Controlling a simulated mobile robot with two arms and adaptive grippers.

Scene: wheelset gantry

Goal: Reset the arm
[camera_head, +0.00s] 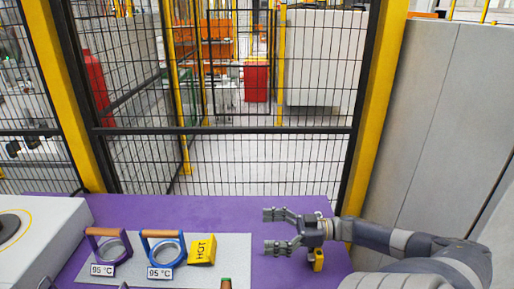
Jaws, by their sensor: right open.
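My right gripper (283,230) reaches in from the right, over the purple table (225,209). Its two fingers point left and stand apart, with nothing between them. My right arm comes in from the lower right edge of the picture. My left gripper does not show in the head view.
On a grey mat (190,272) lie a purple ring tool (108,247) and a blue ring tool (164,249), each tagged 95 °C. A yellow HOT sign (203,250) is beside them. A small yellow object (319,261) shows below my gripper. A mesh fence (240,132) stands behind.

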